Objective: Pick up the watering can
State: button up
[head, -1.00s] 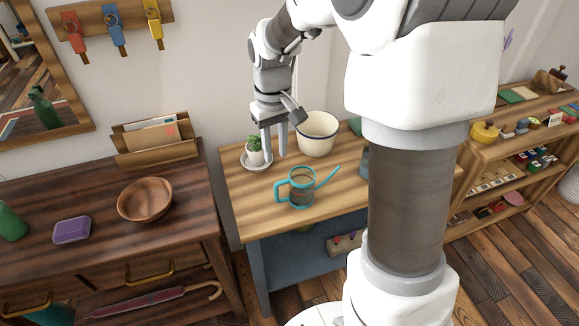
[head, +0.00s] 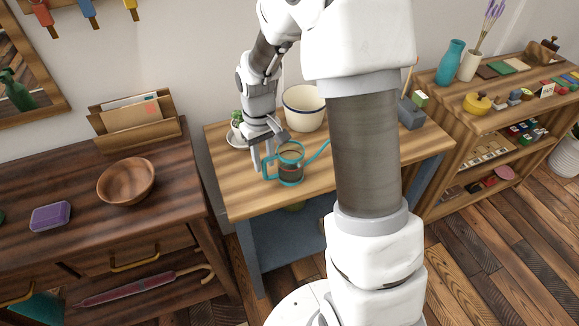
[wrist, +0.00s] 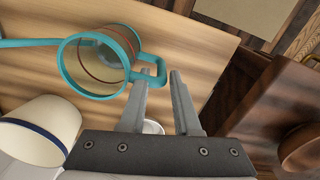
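The watering can (head: 291,172) is a see-through can with teal rims, a teal handle on its left and a teal spout to the right. It stands upright on the light wooden table (head: 240,205). In the wrist view the can (wrist: 100,60) is at upper left, its handle pointing toward my fingers. My gripper (head: 263,168) is low beside the handle, pointing down. In the wrist view my gripper (wrist: 163,75) is open, with a gap between the fingers. The left fingertip overlaps the handle's end; I cannot tell whether they touch.
A cream pot with a blue rim (head: 305,107) stands behind the can. A small potted plant on a saucer (head: 237,139) is close behind my gripper, partly hidden. A dark cabinet with a wooden bowl (head: 126,181) is at left. The table's front left is clear.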

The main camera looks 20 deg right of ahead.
aim_at(265, 181)
notch_tip(265, 181, down, 5)
jog(key=shift+s+a+f+b, duration=0.1)
jog(key=shift+s+f+b, duration=0.05)
jog(key=shift+b, duration=0.7)
grip_shut()
dwell(0.8)
